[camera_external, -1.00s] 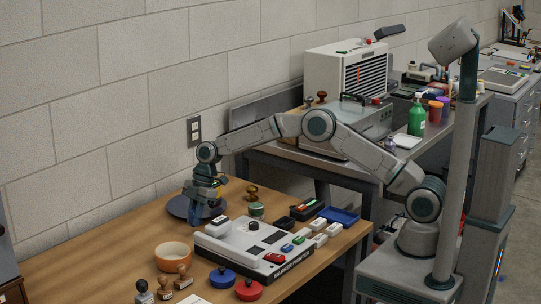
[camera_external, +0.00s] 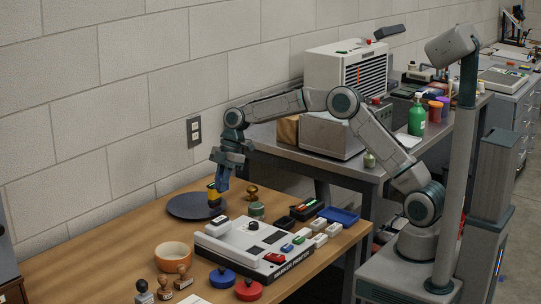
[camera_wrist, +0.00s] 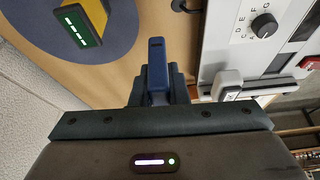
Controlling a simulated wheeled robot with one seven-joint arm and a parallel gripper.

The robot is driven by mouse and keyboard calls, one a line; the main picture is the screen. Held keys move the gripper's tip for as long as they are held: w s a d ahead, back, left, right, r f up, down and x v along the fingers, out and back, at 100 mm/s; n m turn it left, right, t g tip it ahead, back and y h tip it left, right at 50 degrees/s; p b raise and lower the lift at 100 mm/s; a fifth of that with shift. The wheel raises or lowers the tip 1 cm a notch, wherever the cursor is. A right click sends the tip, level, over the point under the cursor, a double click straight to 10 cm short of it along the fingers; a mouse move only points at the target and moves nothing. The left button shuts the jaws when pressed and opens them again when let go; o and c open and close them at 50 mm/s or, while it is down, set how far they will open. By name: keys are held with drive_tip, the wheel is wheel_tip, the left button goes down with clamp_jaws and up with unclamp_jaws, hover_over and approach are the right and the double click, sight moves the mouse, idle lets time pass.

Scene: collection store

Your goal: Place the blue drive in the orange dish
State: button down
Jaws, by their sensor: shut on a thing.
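My gripper (camera_external: 225,168) is raised above the dark round plate (camera_external: 185,207), pointing down. It is shut on a narrow dark blue piece, which I take to be the blue drive; in the wrist view the blue drive (camera_wrist: 155,48) shows its end with a small slot, and the fingers partly hide it. The orange dish (camera_external: 173,261) stands on the wooden table, nearer the camera than the plate and apart from my gripper. The dish looks empty from here.
A yellow block with a dark green face (camera_wrist: 82,27) is on the plate, close to my gripper. A grey-white console (camera_external: 235,240) stands right of the dish. Several stamps (camera_external: 164,283) stand in front of the dish. Bare table lies left of it.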

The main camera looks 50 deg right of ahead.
drive_tip(key=s+a+r+m+t+p, duration=0.15)
drive_tip(key=a+m+p, duration=0.35)
drive_tip(key=a, duration=1)
drive_tip(key=m+t+h+p, duration=0.1)
drive_tip(key=m+t+p, duration=0.15)
drive_tip(key=p, duration=0.25)
hover_over(170, 246)
drive_tip(key=s+a, duration=0.3)
drive_tip(key=s, duration=0.1)
drive_tip(key=g, duration=0.1)
drive_tip(key=shift+m, duration=0.45)
drive_tip(key=shift+w+a+f+b, duration=0.1)
drive_tip(key=shift+f+b, duration=1.25)
drive_tip(key=shift+f, duration=1.05)
drive_tip(key=shift+w+f+b, duration=0.1)
drive_tip(key=shift+f+b, duration=1.25)
drive_tip(key=shift+f, duration=1.05)
drive_tip(key=c, duration=1.3)
unclamp_jaws()
